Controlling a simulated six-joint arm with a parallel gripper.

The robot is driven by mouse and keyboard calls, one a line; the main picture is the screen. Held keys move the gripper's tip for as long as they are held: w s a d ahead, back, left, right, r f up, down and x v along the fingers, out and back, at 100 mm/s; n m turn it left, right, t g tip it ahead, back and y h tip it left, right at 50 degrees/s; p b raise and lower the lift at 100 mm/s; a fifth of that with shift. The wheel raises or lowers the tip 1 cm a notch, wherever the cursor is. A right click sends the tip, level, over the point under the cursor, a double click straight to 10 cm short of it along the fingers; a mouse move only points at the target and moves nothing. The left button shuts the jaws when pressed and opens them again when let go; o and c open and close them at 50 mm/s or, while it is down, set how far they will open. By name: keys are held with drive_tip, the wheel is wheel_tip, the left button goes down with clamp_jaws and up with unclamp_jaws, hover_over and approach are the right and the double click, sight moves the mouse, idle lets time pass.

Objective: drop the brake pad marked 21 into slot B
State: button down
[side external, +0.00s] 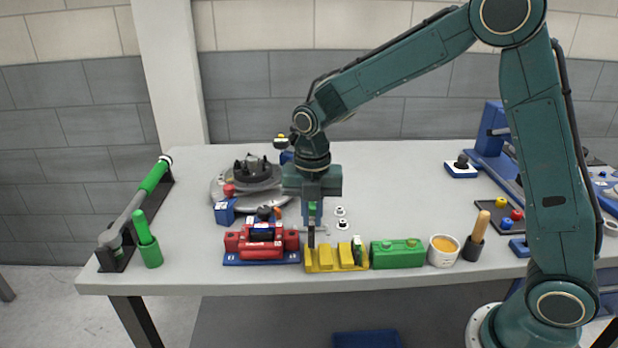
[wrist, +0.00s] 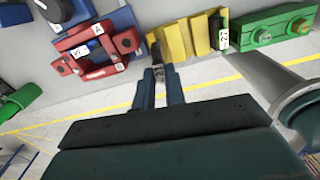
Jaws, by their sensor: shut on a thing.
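My gripper (side external: 312,222) is shut on a dark brake pad (side external: 311,238) and holds it upright at the left end of the yellow rack (side external: 337,266). In the wrist view the pad (wrist: 158,74) is between my fingertips (wrist: 159,78), and its number is not readable. Another pad (wrist: 222,36) with a white label stands in the rack's right part. The red caliper fixture (side external: 262,243) is left of my gripper, on a blue base. In the wrist view this fixture (wrist: 95,48) carries a label A; its other labels are too small to read surely, so slot B cannot be picked out.
A green block (side external: 397,254), a white cup (side external: 443,251) and a dark holder with a wooden handle (side external: 475,245) stand right of the rack. A brake disc (side external: 225,190) is behind the red fixture.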

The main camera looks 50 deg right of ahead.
drive_tip(key=w+a+r+m, duration=0.5)
drive_tip(key=w+m, duration=0.4)
drive_tip(key=m, duration=0.8)
drive_tip(key=shift+a+r, duration=0.25)
drive_tip(key=shift+a, duration=0.45)
drive_tip(key=shift+f, duration=0.15)
drive_tip(key=shift+f, duration=2.15)
drive_tip(key=shift+f, duration=0.2)
drive_tip(key=shift+f, duration=1.15)
drive_tip(key=shift+f, duration=0.25)
